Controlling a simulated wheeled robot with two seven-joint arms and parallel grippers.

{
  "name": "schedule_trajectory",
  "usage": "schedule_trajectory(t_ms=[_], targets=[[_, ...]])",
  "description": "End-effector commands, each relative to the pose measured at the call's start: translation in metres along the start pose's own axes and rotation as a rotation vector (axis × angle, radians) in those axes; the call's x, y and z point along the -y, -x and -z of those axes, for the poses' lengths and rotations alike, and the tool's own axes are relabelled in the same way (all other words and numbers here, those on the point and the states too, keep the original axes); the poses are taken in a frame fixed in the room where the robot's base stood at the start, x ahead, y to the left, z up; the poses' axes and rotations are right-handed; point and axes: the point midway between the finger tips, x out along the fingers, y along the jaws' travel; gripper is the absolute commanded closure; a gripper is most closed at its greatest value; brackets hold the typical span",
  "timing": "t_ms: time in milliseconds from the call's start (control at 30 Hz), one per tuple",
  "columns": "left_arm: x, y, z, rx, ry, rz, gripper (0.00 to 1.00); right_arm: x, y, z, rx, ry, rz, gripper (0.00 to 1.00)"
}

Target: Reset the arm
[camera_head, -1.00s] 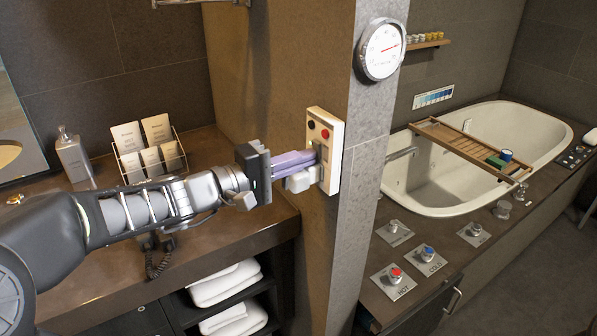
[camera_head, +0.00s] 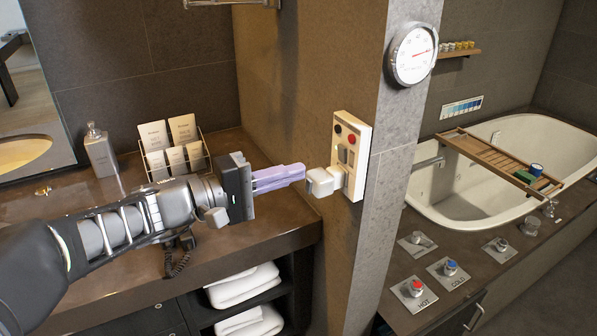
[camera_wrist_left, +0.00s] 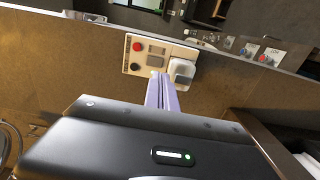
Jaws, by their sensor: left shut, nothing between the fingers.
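My left gripper (camera_head: 303,171) has pale purple fingers that are shut with nothing between them. In the head view it points right toward the white wall panel (camera_head: 357,180), with a gap between fingertips and panel. The panel has a black and a red button at its top, and a white block-like plug (camera_head: 322,182) sticks out from its lower part. In the left wrist view the fingers (camera_wrist_left: 161,80) point toward the panel (camera_wrist_left: 139,66), with the white block (camera_wrist_left: 181,71) just right of the fingertips. My right gripper is not in view.
A round gauge (camera_head: 413,55) hangs on the pillar above the panel. A card rack (camera_head: 174,157) and a soap bottle (camera_head: 101,152) stand on the brown counter behind my arm. Folded towels (camera_head: 243,287) lie on shelves below. A bathtub (camera_head: 450,213) with hot and cold knobs is at right.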

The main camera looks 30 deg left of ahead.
Motion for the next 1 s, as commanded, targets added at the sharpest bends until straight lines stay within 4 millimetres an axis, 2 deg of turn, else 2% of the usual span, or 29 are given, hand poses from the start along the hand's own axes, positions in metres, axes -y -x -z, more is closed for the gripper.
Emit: schedule_trajectory(t_ms=[433,567,667,767,867,900,967,1000], targets=[[0.001,0.000,0.001,-0.003,0.012,0.002,1.00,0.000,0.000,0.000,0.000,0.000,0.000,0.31],[0.015,0.000,0.012,-0.052,0.045,0.060,1.00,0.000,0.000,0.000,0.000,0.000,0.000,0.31],[0.046,0.005,0.025,-0.112,0.062,0.177,1.00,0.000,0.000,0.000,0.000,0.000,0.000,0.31],[0.100,0.014,0.038,-0.182,0.076,0.354,1.00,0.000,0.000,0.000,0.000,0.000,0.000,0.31],[0.175,0.024,0.046,-0.227,0.084,0.576,1.00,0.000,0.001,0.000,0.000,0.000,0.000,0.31],[0.209,0.028,0.046,-0.233,0.075,0.670,1.00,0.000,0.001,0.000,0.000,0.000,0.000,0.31],[0.260,0.034,0.042,-0.228,0.041,0.810,1.00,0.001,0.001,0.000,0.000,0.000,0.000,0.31],[0.293,0.036,0.036,-0.212,0.004,0.899,1.00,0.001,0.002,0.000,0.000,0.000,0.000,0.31]])
